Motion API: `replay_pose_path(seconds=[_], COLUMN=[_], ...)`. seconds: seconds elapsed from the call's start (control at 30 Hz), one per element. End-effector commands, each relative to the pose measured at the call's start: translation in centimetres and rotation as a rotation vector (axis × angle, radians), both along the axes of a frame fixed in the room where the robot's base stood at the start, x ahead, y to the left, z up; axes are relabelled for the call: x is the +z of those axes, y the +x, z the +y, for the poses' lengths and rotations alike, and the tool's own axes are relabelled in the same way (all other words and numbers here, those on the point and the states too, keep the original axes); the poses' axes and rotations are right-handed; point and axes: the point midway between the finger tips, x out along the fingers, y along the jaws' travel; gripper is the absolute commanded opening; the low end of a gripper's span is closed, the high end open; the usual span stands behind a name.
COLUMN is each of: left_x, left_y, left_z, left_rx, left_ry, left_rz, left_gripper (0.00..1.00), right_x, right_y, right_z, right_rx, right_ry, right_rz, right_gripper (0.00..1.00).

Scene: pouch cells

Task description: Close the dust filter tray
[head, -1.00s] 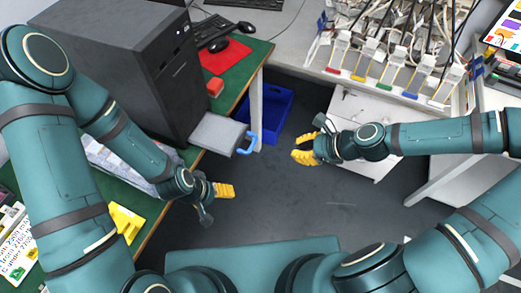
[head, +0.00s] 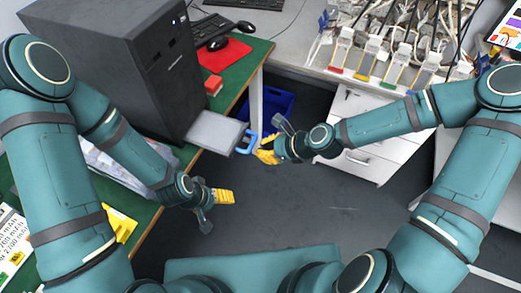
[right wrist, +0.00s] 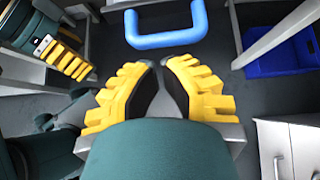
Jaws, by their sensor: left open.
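The dust filter tray (head: 214,132) is a grey flat tray sticking out of the dark computer tower's lower front, beyond the table edge. Its blue U-shaped handle (head: 247,144) faces right and also shows ahead of the fingers in the right wrist view (right wrist: 167,40). My right gripper (head: 264,154), with yellow fingers, is just right of the handle in the head view. In the right wrist view its fingertips (right wrist: 163,64) are drawn together with nothing held, short of the handle. My left gripper (head: 232,196) is open and empty, below the tray in the picture.
The computer tower (head: 120,60) stands on a green-topped table (head: 258,50). A blue bin (head: 275,108) is on the floor behind the handle. A white drawer cabinet (head: 365,165) stands to the right. The floor in the middle is clear.

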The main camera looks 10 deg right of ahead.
Motion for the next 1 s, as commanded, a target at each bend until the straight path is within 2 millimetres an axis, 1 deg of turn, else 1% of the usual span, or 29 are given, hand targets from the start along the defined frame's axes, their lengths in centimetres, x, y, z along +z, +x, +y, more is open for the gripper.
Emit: replay_pose_path(seconds=[0.03, 0.2, 0.6, 0.7, 0.77, 0.87, 1.0], left_x=[-0.2, -0.4, -0.4, -0.4, -0.4, -0.3, -0.1], left_y=[0.0, 0.1, 0.1, 0.1, 0.1, 0.1, 0.0], left_z=[0.0, 0.0, 0.0, 0.0, 0.0, 0.0, 0.0], left_rx=[0.000, 0.001, 0.001, 0.001, 0.001, 0.001, 0.000], left_ry=[0.000, 0.000, 0.000, 0.000, 0.000, 0.000, 0.000], left_rz=[-0.001, -0.003, -0.003, -0.003, -0.003, -0.002, -0.001], left_gripper=[0.73, 0.73, 0.73, 0.73, 0.73, 0.73, 0.73], right_x=[-0.2, -0.3, -0.3, -0.3, -0.3, -0.3, -0.2], right_y=[0.2, 0.6, 0.7, 0.8, 1.1, 1.7, 3.2], right_z=[0.4, 1.2, 1.3, 1.6, 2.1, 3.5, 6.2], right_rx=[0.003, 0.000, -0.001, 0.000, 0.001, 0.004, 0.004], right_ry=[-0.001, 0.000, 0.000, 0.000, 0.001, 0.001, 0.001], right_rz=[-0.002, 0.000, -0.001, 0.000, -0.001, -0.001, -0.001], right_gripper=[0.00, 0.00, 0.00, 0.00, 0.00, 0.00, 0.00])
